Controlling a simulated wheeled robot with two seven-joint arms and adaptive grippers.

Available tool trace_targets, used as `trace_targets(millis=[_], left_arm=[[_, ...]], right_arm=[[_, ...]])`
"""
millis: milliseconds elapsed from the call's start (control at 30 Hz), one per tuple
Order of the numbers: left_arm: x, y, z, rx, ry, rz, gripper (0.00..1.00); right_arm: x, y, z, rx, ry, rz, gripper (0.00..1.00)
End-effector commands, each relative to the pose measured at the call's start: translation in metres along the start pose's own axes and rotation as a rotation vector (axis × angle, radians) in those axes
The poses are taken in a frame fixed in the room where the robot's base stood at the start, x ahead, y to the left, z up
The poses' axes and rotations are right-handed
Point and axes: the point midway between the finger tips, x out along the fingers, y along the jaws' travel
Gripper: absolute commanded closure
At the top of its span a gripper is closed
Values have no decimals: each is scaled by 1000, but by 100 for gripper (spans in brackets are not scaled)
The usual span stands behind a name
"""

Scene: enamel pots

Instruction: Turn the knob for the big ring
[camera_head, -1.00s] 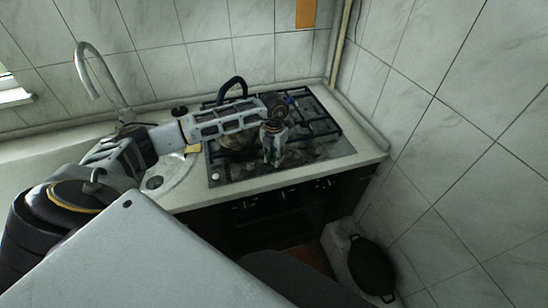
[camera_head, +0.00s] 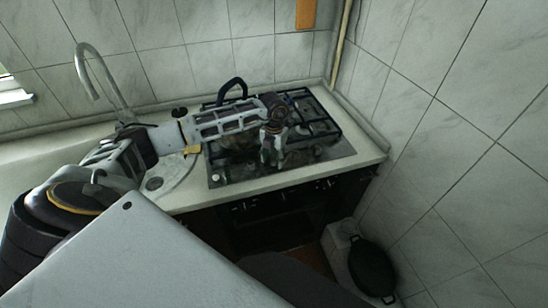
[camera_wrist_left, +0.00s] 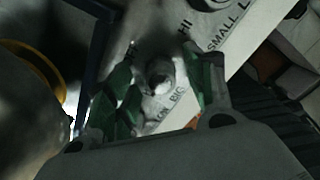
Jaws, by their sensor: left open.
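The gas hob (camera_head: 330,152) is set in the pale counter, with black grates over it. In the left wrist view a small round metallic knob (camera_wrist_left: 160,74) stands on its light front panel. Printed labels reading "BIG", "SMALL" and "HI" are near it. My left gripper (camera_head: 272,162) points down over the hob's front part. In the left wrist view its green-padded fingers (camera_wrist_left: 165,88) are open, one on each side of the knob. I cannot tell whether they touch it. In the head view the gripper hides this knob.
A pot with a black arched handle (camera_head: 232,87) stands at the back left of the hob, partly behind my arm. A tap (camera_head: 92,70) rises at the left. A tiled wall closes the right side. A black pan (camera_head: 371,268) is low at the right.

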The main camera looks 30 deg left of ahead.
Motion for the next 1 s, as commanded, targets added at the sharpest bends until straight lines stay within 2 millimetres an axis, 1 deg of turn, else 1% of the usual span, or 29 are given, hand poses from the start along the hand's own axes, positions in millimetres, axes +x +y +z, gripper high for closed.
trace_targets(millis=[100,267,467,667,1000], left_arm=[[0,0,0,0,1,0,47],[-1,0,0,0,0,0,47],[-12,0,1,0,-2,0,47],[-36,0,1,1,-3,-1,47],[-87,0,1,0,-3,-1,47]], right_arm=[[0,-5,-1,1,1,-5,58],[0,1,-1,-3,1,1,58],[0,2,0,-2,0,2,58],[0,2,0,-2,-1,2,58],[0,2,1,-2,-1,2,58]])
